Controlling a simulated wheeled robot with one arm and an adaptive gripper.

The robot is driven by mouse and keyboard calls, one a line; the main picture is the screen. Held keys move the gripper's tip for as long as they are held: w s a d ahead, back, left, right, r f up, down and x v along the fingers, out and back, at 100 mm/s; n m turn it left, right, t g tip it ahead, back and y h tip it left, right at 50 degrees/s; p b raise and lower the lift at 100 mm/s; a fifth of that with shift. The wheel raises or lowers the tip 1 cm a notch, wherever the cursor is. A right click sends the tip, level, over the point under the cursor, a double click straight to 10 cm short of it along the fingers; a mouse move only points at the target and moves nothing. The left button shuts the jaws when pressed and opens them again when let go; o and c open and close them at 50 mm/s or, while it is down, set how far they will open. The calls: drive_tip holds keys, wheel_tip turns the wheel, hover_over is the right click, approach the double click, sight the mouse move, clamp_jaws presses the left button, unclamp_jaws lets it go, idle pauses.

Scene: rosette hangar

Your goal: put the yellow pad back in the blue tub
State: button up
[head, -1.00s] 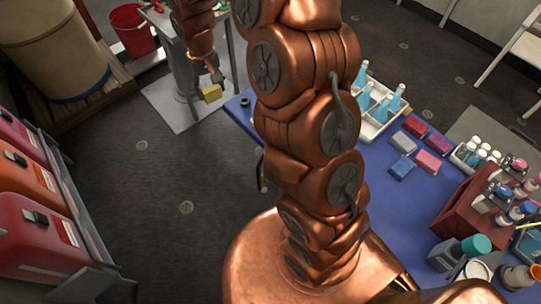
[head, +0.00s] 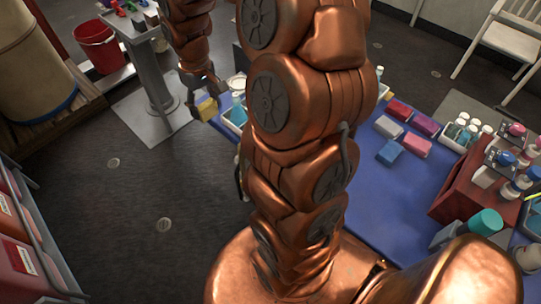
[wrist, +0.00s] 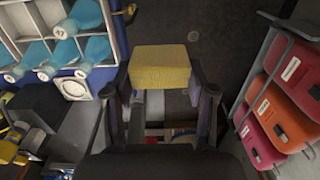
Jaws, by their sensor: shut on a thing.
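The yellow pad (head: 207,108) is held between the fingers of my gripper (head: 205,97), in the upper left of the head view. In the wrist view the pad (wrist: 160,67) sits squarely between the two fingertips, with dark floor beyond it. My gripper is shut on the pad and holds it in the air near the left edge of the blue-topped table (head: 375,208). I cannot make out a blue tub in either view; my arm hides part of the table.
A white divided crate with teal bottles (wrist: 70,50) is close to the gripper's left in the wrist view. Red and blue pads (head: 389,152), a dark red box (head: 462,195) and bottles stand on the table's right. Orange and red cases (wrist: 277,118) line one side. A red bucket (head: 96,45) stands behind.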

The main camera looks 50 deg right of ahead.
drive_tip(key=s+d+f+b, duration=0.3)
drive_tip(key=s+f+b, duration=0.4)
drive_tip(key=s+b, duration=0.3)
drive_tip(key=s+d+f+b, duration=0.3)
drive_tip(key=s+f+b, duration=0.45)
drive_tip(key=s, duration=0.35)
drive_tip(key=w+d, duration=0.3)
drive_tip(key=w, duration=0.1)
drive_tip(key=w+d, duration=0.3)
drive_tip(key=w, duration=0.1)
drive_tip(key=w+d+f, duration=0.1)
drive_tip(key=w+d, duration=0.2)
drive_tip(key=w, duration=0.1)
drive_tip(key=shift+w, duration=0.1)
drive_tip(key=shift+d+f, duration=0.1)
drive_tip(key=shift+f, duration=1.75)
drive_tip(key=shift+f+b, duration=0.3)
drive_tip(key=shift+f, duration=0.3)
drive_tip(key=o, duration=0.8)
drive_tip(key=shift+r, duration=0.15)
wheel_tip(320, 180, up, 13)
drive_tip(key=shift+p, duration=0.45)
